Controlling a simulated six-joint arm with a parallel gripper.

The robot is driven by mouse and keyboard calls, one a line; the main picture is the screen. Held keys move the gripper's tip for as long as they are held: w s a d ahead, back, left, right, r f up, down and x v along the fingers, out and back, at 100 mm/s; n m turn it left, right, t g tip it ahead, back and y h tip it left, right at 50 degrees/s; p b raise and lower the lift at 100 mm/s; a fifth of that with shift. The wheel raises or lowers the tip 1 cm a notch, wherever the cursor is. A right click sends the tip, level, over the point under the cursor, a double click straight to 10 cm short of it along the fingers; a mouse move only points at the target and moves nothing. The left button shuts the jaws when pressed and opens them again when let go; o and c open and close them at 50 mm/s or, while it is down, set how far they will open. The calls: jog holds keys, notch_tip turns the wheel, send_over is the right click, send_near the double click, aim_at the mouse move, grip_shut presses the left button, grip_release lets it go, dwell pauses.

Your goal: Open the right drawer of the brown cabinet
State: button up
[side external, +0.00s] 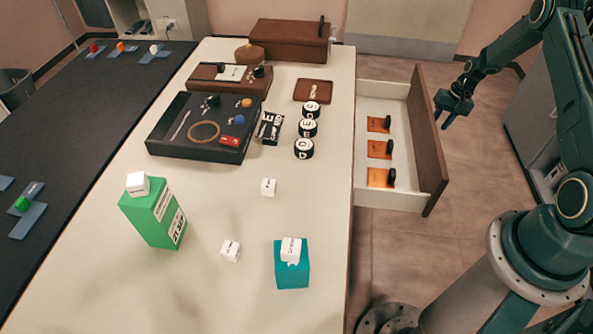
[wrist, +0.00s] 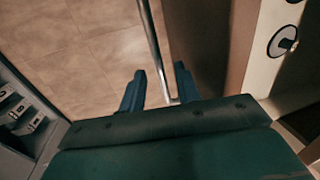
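A drawer (side external: 382,112) with pale walls stands pulled out from the right side of the white-topped cabinet (side external: 300,195) in the side external view. Its brown front (side external: 428,150) faces right. My gripper (side external: 447,114) is just right of that front, towards its far end. In the wrist view my gripper's two fingers (wrist: 158,76) are apart, with a thin metal bar handle (wrist: 152,40) passing between them and a gap on each side. The brown panel (wrist: 205,45) is right of the fingers. The handle is hidden in the side external view.
Several orange tiles with dark knobs (side external: 379,149) lie in the drawer. The top holds a black tray (side external: 165,145), a green box (side external: 155,220), a teal box (side external: 292,272) and white cubes. A grey unit (side external: 545,130) stands at the right. Floor (side external: 465,190) between is clear.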

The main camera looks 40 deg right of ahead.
jog(key=shift+w+a+f, duration=0.1)
jog(key=shift+f, duration=0.55)
grip_shut()
jog(key=s+d, duration=0.6)
jog(key=shift+s+d, duration=0.2)
jog(key=shift+d, duration=0.1)
grip_release()
